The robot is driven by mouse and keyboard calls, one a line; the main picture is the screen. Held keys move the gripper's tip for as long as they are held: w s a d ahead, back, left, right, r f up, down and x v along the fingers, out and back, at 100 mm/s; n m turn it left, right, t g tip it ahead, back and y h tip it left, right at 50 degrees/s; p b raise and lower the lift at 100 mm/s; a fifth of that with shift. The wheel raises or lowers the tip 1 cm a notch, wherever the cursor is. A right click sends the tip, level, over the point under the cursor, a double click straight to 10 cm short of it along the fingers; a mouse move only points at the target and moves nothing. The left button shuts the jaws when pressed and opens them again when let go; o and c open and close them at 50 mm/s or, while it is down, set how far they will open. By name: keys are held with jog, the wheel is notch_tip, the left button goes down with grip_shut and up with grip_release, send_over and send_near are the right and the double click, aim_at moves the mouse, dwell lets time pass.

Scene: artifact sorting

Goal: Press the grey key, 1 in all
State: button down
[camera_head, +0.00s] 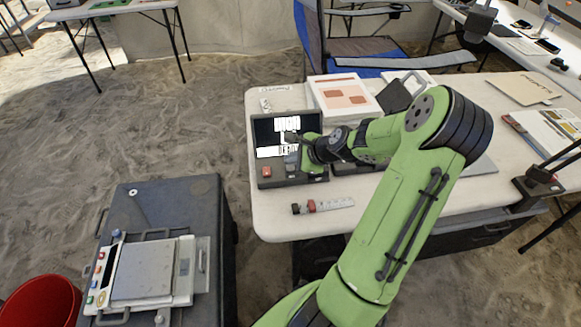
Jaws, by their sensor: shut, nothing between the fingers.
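A dark device (262,184) sits on the white table's left end. Its black screen (264,130) shows blocky white lettering, and a red key (266,171) is at its front left. My gripper (291,138) is over this device, in front of the screen, with its fingers pointing left. It is shut and empty. The hand covers the right part of the device. A small grey-blue patch (292,158) shows just below the fingers, but I cannot tell whether it is the grey key. I cannot tell whether the fingers touch anything.
A small red-and-grey item (304,207) and a marked strip (335,203) lie on the white table (275,222) in front of the device. A white box (345,96) stands behind it. A scale with coloured buttons (142,270) rests on a dark case (150,195) at left.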

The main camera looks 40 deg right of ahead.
aim_at(293, 169)
jog(key=shift+f, duration=0.1)
jog(key=shift+f, duration=0.3)
jog(key=shift+f+b, duration=0.3)
jog(key=shift+f, duration=0.2)
dwell(0.7)
jog(key=shift+r, duration=0.15)
jog(key=shift+r+p, duration=0.8)
jog(key=shift+p, duration=0.25)
jog(key=shift+r, duration=0.1)
notch_tip(293, 169, up, 5)
jog(key=p, duration=0.5)
